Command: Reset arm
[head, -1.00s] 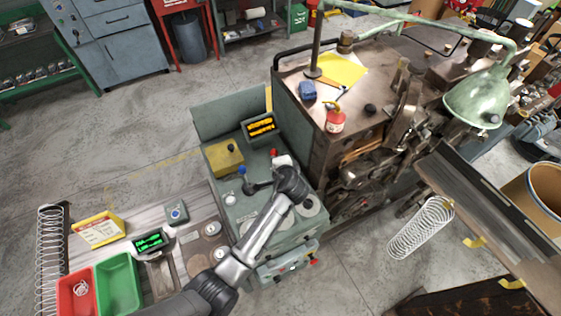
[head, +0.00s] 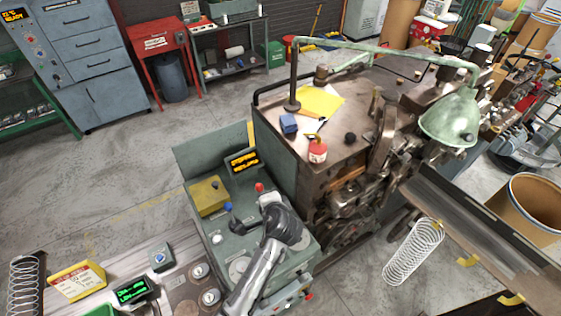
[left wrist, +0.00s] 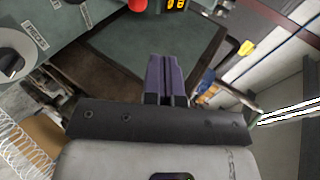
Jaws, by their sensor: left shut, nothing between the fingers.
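My left arm comes in from the bottom of the head view and reaches over the grey-green control console (head: 203,252). My left gripper (head: 269,199) is above its right side, mostly hidden by my wrist. In the left wrist view its dark purple fingers (left wrist: 167,76) are together and empty. A red button (head: 259,187) shows just beyond the gripper; whether they touch I cannot tell. A yellow box (head: 208,196) with a blue button and an amber display (head: 243,161) are on the console. My right gripper is not in view.
The large coiling machine (head: 350,160) stands close on the right, with a green lamp (head: 450,118) over it. A coil spring (head: 413,250) hangs at a chute (head: 480,220). A bench (head: 140,240) with a green-lit display (head: 138,289) is lower left. Open floor lies behind the console.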

